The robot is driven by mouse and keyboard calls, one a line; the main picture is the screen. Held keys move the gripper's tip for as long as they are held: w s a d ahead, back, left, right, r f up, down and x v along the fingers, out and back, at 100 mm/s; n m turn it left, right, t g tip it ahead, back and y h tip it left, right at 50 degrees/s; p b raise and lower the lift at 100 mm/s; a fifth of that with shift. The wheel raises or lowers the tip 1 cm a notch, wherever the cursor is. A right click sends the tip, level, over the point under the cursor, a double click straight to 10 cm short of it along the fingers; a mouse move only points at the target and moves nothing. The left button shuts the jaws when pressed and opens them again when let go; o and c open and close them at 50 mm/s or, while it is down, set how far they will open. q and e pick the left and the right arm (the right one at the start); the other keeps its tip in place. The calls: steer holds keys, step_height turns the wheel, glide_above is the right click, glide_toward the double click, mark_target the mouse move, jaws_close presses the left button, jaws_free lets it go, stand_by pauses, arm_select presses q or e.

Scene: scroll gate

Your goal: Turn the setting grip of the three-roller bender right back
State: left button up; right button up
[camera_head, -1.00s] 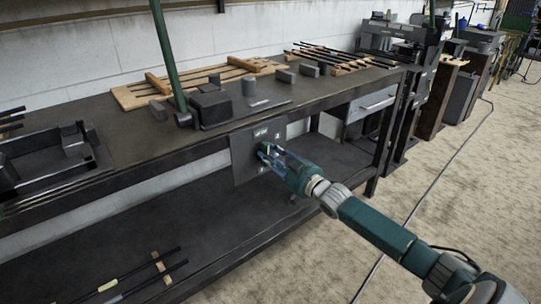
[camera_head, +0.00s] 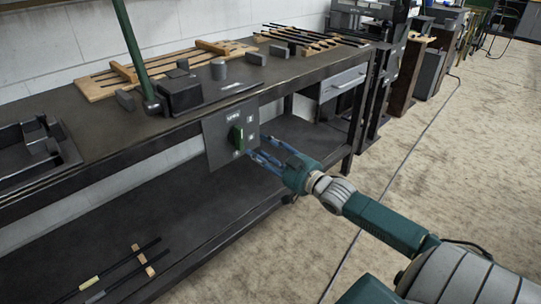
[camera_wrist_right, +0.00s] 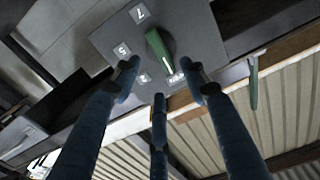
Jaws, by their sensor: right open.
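The green setting grip (camera_head: 237,136) stands out from a dark plate (camera_head: 217,153) on the bench front. In the wrist view, the grip (camera_wrist_right: 158,48) is slightly tilted, and its light-marked lower end points toward a small worded label (camera_wrist_right: 175,78). Labels 7 (camera_wrist_right: 139,13) and 5 (camera_wrist_right: 122,50) are also on the plate. My right gripper (camera_head: 262,157) is open and empty, just right of and below the grip in the head view. In the wrist view its fingers (camera_wrist_right: 160,85) are spread before the grip, apparently apart from it. My left gripper is not in view.
Above the plate, the bench top (camera_head: 110,128) carries a dark block (camera_head: 180,93), a long green lever (camera_head: 128,40) and wooden racks (camera_head: 95,87). A lower shelf (camera_head: 205,215) holds rods (camera_head: 110,275). The floor (camera_head: 440,160) at right is open, crossed by a cable.

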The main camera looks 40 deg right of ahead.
steer(key=shift+s+d, duration=0.1)
steer(key=shift+s, duration=1.65)
